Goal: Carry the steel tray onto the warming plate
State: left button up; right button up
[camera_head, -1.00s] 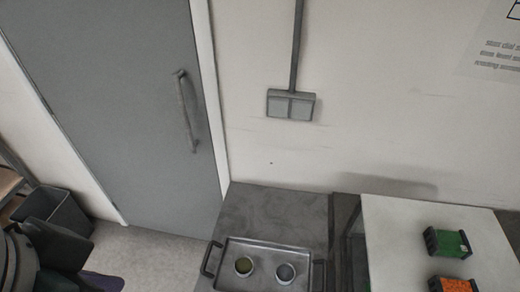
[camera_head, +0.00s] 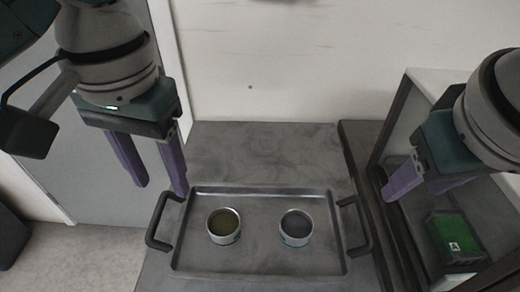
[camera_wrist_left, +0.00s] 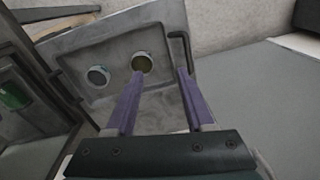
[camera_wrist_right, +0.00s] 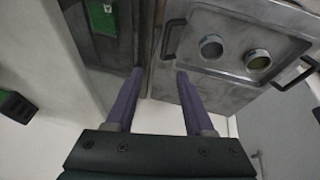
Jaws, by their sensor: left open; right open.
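The steel tray (camera_head: 258,262) lies flat on a dark grey worktop (camera_head: 262,150). It holds a cup with greenish contents (camera_head: 223,226) and a cup with dark contents (camera_head: 296,228). The tray has a left handle (camera_head: 155,222) and a right handle (camera_head: 363,228). My left gripper (camera_head: 160,189) is open and empty above the left handle. My right gripper (camera_head: 412,190) is open and empty, above and to the right of the right handle. Both wrist views show the tray, in the left (camera_wrist_left: 115,88) and in the right (camera_wrist_right: 222,82). I cannot make out the warming plate.
A dark-framed stand with a pale top (camera_head: 440,85) is close on the right, with a green box (camera_head: 455,238) there. A grey door (camera_head: 95,180) is at the left. The wall rises behind the worktop.

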pick_arm(q)
jog(key=n+y+b, duration=0.2)
jog(key=b, duration=0.7)
send_near(156, 214)
jog(key=f, duration=0.1)
pick_arm(e)
send_near(364, 216)
pick_arm(q)
jog(key=shift+w+r+g, duration=0.15)
jog(key=shift+w+g, duration=0.05)
jog(key=shift+g, duration=0.1)
pick_arm(e)
jog(key=shift+w+a+f+h, duration=0.1)
jog(key=shift+a+f+h, duration=0.15)
jog(key=shift+f, duration=0.25)
jog(key=shift+f, duration=0.1)
pick_arm(q)
jog(key=x, duration=1)
pick_arm(e)
jog(key=x, duration=0.9)
jog(key=shift+w+d+f, duration=0.25)
jog(key=shift+f, duration=0.05)
pick_arm(q)
grip_shut()
pick_arm(e)
grip_shut()
pick_arm(q)
jog(key=shift+r, duration=0.1)
pick_arm(e)
jog(key=shift+r, duration=0.1)
